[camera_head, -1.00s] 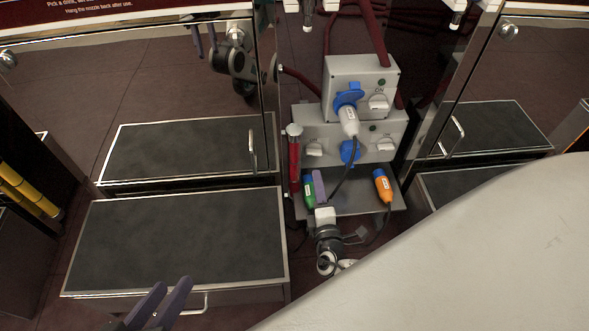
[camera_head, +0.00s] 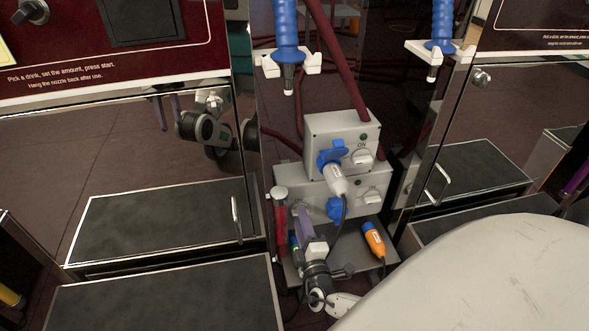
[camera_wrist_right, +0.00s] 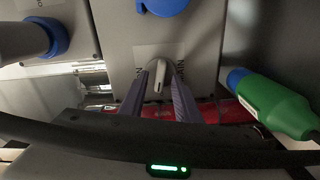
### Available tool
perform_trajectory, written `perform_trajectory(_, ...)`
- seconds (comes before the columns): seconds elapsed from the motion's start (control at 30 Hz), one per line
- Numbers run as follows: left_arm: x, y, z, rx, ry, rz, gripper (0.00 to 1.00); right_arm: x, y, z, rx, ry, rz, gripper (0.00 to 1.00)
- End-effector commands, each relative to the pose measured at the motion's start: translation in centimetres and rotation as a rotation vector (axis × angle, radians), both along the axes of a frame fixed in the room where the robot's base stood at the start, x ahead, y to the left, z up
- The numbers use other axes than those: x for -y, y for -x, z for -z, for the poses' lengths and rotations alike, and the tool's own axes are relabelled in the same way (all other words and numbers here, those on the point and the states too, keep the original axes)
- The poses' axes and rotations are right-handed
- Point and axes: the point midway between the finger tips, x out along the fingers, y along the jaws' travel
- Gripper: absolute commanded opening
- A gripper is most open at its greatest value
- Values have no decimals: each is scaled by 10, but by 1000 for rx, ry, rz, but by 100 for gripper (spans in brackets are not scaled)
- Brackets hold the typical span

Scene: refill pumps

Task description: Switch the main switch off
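The lower grey switch box (camera_head: 350,180) sits below the upper grey box (camera_head: 318,130), both with knobs. My right gripper (camera_head: 300,216) shows purple fingers at the lower box's left front. My left gripper is outside the views.
A blue-and-white plug (camera_head: 335,178) is in the upper box. A blue socket cover (camera_head: 340,207) is on the lower box. A green plug (camera_wrist_right: 275,105) and an orange plug (camera_head: 373,240) are close by. A red cylinder (camera_head: 280,225) stands at the left.

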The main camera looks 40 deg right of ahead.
Motion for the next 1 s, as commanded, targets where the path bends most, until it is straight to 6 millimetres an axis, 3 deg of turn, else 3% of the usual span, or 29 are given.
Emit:
perform_trajectory(0.33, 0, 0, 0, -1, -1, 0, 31, 2, -1, 0, 0, 0, 0, 28)
perform_trajectory(0.5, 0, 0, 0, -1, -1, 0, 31, 2, -1, 0, 0, 0, 0, 0)
perform_trajectory(0.67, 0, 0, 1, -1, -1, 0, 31, 2, -1, 0, -4, 7, 0, 0)
perform_trajectory(1.0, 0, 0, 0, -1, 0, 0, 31, 2, -1, 1, -106, 193, 0, 0)
